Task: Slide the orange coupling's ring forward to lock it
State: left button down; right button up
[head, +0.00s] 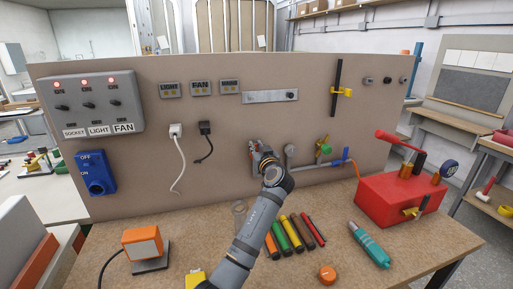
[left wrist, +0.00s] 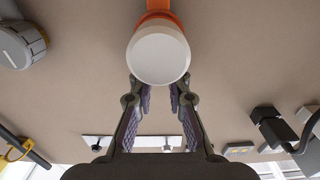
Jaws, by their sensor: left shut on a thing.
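The orange coupling (left wrist: 158,20) shows at the top of the left wrist view, with its round pale end (left wrist: 158,58) facing the camera. My left gripper (left wrist: 158,84) has its two fingers on either side of that pale end and is shut on the coupling. In the head view my left gripper (head: 259,156) is up against the board, low and right of its middle. It and my arm mostly hide the coupling there. How the ring sits along the coupling cannot be told. My right gripper is not in view.
A grey round gauge (head: 291,151) and a green-and-yellow valve (head: 323,146) stand right of the gripper. Several coloured tubes (head: 292,233) lie on the bench below. A red machine (head: 400,198) stands at the right, and a teal tool (head: 369,245) lies in front.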

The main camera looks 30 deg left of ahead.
pick_arm(q)
jog(key=shift+s+d+f+b, duration=0.3)
jog(key=shift+s+d+b, duration=0.1)
jog(key=shift+b, duration=0.35)
jog(key=shift+d+r, duration=0.1)
jog(key=shift+d, duration=0.05)
jog(key=c, duration=1.3)
grip_release()
jog(key=shift+s+d+r, duration=0.1)
jog(key=shift+s+r, duration=0.05)
jog(key=shift+r, duration=0.05)
jog(key=shift+s+d+f, duration=0.1)
jog(key=shift+s+d, duration=0.05)
jog(key=shift+d, duration=0.1)
jog(key=v, duration=0.7)
jog(key=shift+a, duration=0.1)
